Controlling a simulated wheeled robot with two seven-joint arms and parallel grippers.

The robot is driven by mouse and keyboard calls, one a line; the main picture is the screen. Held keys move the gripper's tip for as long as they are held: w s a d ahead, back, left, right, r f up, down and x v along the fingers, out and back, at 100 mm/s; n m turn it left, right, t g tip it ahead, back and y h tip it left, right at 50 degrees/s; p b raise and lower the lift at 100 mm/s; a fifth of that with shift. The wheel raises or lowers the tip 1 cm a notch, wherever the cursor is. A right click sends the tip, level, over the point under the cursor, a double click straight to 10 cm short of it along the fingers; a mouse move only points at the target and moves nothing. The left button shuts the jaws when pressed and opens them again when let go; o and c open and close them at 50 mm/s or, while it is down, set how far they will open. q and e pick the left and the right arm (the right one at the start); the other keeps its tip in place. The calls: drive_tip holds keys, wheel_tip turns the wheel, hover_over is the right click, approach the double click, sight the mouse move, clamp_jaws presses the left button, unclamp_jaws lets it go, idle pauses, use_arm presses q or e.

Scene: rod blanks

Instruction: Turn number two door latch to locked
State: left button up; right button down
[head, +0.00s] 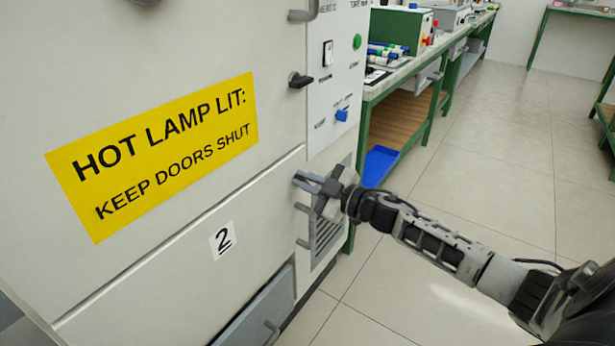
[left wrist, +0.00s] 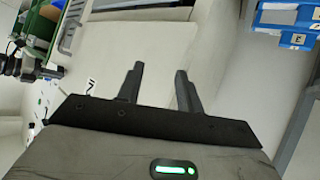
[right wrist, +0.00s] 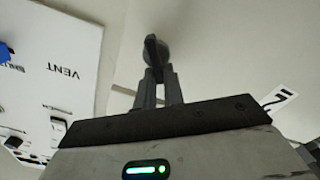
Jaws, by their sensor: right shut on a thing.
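The number two door (head: 180,265) is the lower cream panel, marked with a white "2" label. Its latch shows in the right wrist view (right wrist: 152,50) as a dark round base with a lever. The lever points down the picture, toward my gripper. In the head view the latch is mostly hidden behind my right gripper (head: 310,184). In the right wrist view my right gripper (right wrist: 159,88) is shut on the lever's end. My left gripper (left wrist: 156,85) is open and empty, away from the door in its wrist view; the head view does not show it.
Another black latch (head: 300,80) sits on the panel above, beside a control panel (head: 330,90) with a blue knob (head: 341,115). A grey door handle (head: 302,241) stands out below my right gripper. A green-framed bench (head: 366,160) stands to the right; the floor there is clear.

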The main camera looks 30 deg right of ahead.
drive_tip(key=n, duration=0.2)
drive_tip(key=f+n+b, duration=0.1)
drive_tip(key=n, duration=0.5)
drive_tip(key=shift+s+a+f, duration=0.15)
drive_tip(key=shift+a, duration=0.2)
drive_tip(key=shift+f+n+b, duration=0.15)
drive_tip(key=shift+n+b, duration=0.25)
drive_tip(key=shift+n, duration=0.5)
use_arm(q)
drive_tip(key=f, duration=0.1)
drive_tip(key=d+f, duration=0.1)
drive_tip(key=f, duration=0.1)
drive_tip(key=shift+w+d+f+g, duration=0.1)
drive_tip(key=shift+w+f+g, duration=0.1)
drive_tip(key=shift+g, duration=0.1)
use_arm(e)
drive_tip(key=shift+n, duration=0.3)
use_arm(q)
drive_tip(key=shift+w, duration=0.1)
drive_tip(key=shift+f, duration=0.1)
use_arm(e)
drive_tip(key=shift+n, duration=0.3)
drive_tip(key=c, duration=1.5)
unclamp_jaws()
